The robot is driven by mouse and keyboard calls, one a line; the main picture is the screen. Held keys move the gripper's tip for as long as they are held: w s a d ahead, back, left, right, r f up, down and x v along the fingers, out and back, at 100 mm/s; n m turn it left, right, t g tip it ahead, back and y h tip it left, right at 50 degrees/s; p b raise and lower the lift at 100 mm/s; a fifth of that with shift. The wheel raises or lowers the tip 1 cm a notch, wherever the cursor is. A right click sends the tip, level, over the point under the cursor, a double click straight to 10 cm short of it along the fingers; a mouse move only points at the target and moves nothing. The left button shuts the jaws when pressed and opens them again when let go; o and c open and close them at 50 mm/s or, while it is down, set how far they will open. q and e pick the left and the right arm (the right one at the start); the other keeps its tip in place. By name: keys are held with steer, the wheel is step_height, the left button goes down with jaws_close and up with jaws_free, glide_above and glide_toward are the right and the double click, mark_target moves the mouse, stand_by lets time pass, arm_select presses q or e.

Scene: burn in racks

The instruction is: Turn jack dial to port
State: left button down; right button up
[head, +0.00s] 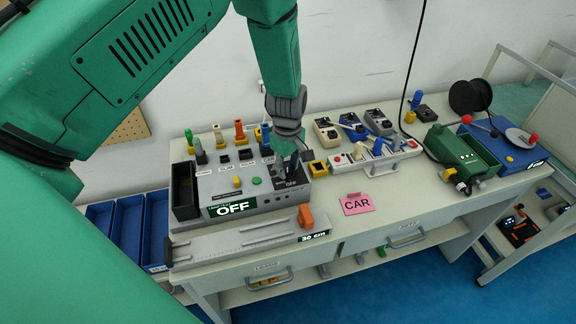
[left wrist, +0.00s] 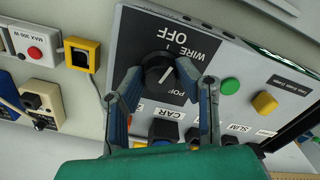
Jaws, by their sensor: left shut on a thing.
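The jack dial (left wrist: 157,72) is a round black knob with a white line, on a black label plate with printed words including OFF and WIRE. My left gripper (left wrist: 161,88) has one finger on each side of it in the left wrist view and is shut on it. In the head view my left gripper (head: 290,165) reaches down to the right end of the grey test box (head: 262,203), hiding most of the dial. The box's front display (head: 233,208) reads OFF. I cannot tell exactly which label the white line points to. My right gripper is not in view.
Coloured plugs (head: 239,131) stand behind the box. A sliding 30 cm rule (head: 250,238) with an orange block lies in front. A pink CAR card (head: 356,204), a power strip (head: 372,160) and a green machine (head: 458,153) are to the right. The bench around the card is clear.

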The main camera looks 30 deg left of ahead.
arm_select(q)
steer(key=m, duration=0.3)
steer(key=shift+w+r+m, duration=0.1)
steer(key=shift+w+m, duration=0.1)
steer(key=shift+m, duration=0.2)
steer(key=m, duration=0.3)
steer(key=shift+m, duration=0.3)
steer(key=m, duration=0.3)
steer(key=shift+m+p, duration=0.3)
steer(key=shift+p, duration=0.05)
steer(key=m, duration=0.3)
steer(key=shift+a+m, duration=0.1)
steer(key=shift+m, duration=0.2)
steer(key=m, duration=0.4)
steer(key=shift+w+r+m, duration=0.1)
steer(key=shift+m, duration=0.2)
steer(key=m, duration=0.4)
steer(key=shift+m, duration=0.3)
